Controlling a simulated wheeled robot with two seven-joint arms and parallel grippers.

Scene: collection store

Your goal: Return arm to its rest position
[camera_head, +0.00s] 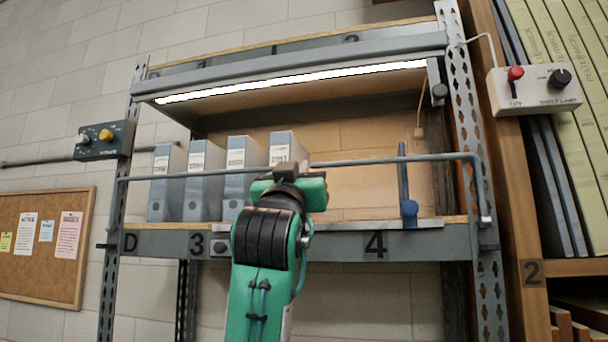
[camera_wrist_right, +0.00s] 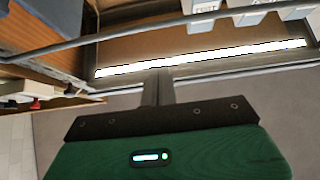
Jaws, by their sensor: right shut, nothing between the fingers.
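My right arm rises green and black in the middle of the head view. Its gripper (camera_head: 290,170) is in front of the shelf, near the front rail (camera_head: 350,162) and beside the rightmost grey box file. In the right wrist view the gripper (camera_wrist_right: 158,85) shows its dark fingers together, with nothing between them. The lit lamp strip (camera_wrist_right: 200,60) lies beyond them there. My left gripper is not in view.
Several grey box files (camera_head: 200,180) stand on the shelf board (camera_head: 340,240). A blue upright bookend (camera_head: 405,190) stands further right. A lamp (camera_head: 300,80) hangs above.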

